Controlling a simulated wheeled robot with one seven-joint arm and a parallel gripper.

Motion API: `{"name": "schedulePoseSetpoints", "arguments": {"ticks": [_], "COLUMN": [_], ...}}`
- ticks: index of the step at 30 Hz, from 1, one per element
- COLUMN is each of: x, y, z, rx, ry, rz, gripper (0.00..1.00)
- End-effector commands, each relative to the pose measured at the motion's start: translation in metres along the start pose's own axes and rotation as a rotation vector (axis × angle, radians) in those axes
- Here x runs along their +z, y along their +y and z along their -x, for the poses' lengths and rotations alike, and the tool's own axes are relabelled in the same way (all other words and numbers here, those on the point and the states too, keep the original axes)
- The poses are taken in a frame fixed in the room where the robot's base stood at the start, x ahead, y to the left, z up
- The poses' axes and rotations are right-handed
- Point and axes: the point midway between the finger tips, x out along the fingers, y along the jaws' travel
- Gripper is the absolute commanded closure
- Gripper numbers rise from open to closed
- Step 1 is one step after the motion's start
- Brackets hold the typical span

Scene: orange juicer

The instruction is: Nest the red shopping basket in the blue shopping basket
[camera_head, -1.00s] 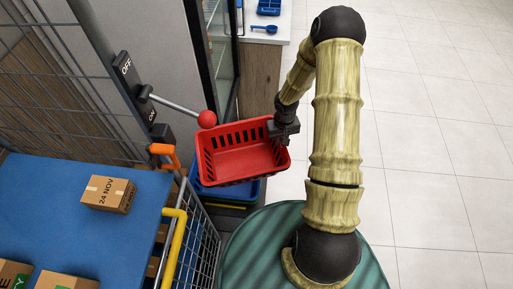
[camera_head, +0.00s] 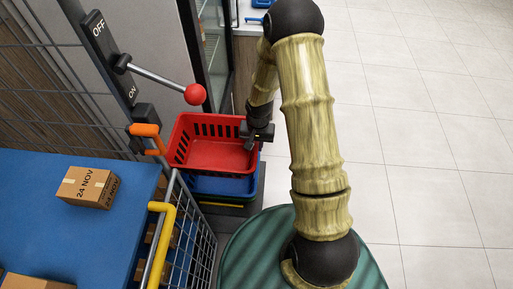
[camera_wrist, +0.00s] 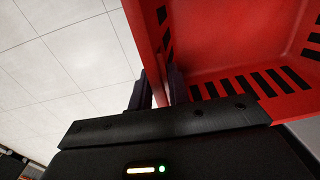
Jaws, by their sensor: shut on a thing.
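The red shopping basket (camera_head: 215,153) is upright in the head view, over the blue shopping basket (camera_head: 222,186). Only the front of the blue basket shows below it; its inside is hidden, so I cannot tell how far the red one sits within it. My gripper (camera_head: 257,133) is shut on the red basket's right wall. In the wrist view my gripper's fingers (camera_wrist: 158,90) pinch the wall of the red basket (camera_wrist: 240,60) from both sides.
A lever with a red knob (camera_head: 195,94) sticks out just behind the red basket. A wire cart with a yellow handle (camera_head: 161,245) and a blue table with a box (camera_head: 88,187) stand to the left. Open tiled floor (camera_head: 420,150) lies to the right.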

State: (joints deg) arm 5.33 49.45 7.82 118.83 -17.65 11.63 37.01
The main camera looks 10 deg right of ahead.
Motion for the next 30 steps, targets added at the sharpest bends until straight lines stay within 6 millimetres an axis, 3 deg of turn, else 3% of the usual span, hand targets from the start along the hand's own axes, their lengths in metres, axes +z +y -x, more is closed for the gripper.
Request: {"name": "schedulePoseSetpoints", "arguments": {"ticks": [11, 30], "x": [-0.001, -0.001], "y": [0.002, 0.004], "z": [-0.004, -0.064], "rx": [-0.001, 0.0], "ry": [0.0, 0.0], "rz": [0.0, 0.001], "gripper": [1.0, 1.0]}}
